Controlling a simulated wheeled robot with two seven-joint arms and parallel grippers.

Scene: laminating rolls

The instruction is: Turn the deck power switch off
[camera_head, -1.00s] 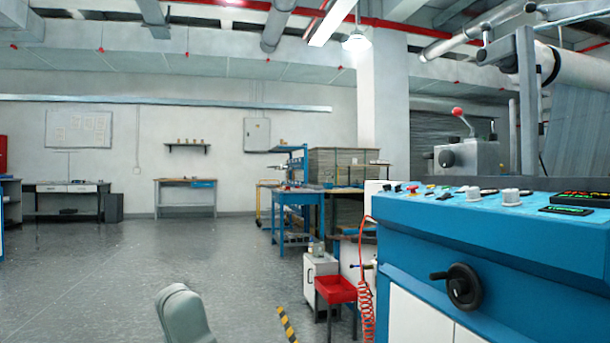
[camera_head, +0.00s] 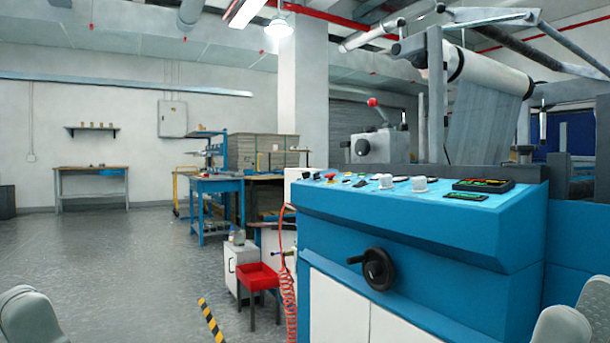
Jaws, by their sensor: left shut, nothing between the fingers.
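The blue control deck (camera_head: 430,222) stands at the right, with a row of small controls along its sloped top. These include a red button (camera_head: 330,177), two pale knobs (camera_head: 385,181) and a dark panel with lit green and orange parts (camera_head: 483,185). I cannot tell which control is the power switch, or its position. My left gripper (camera_head: 30,316) is low at the left edge, well away from the deck; only a rounded grey part shows and its fingers cannot be made out. A grey part of my right arm shows at the bottom right, below the deck top; its gripper is hidden.
A black handwheel (camera_head: 378,268) sticks out from the deck's front. A red bin (camera_head: 258,278) and a coiled red hose (camera_head: 288,270) are left of it. A yellow-black floor stripe (camera_head: 212,320) lies nearby. The floor at left is clear.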

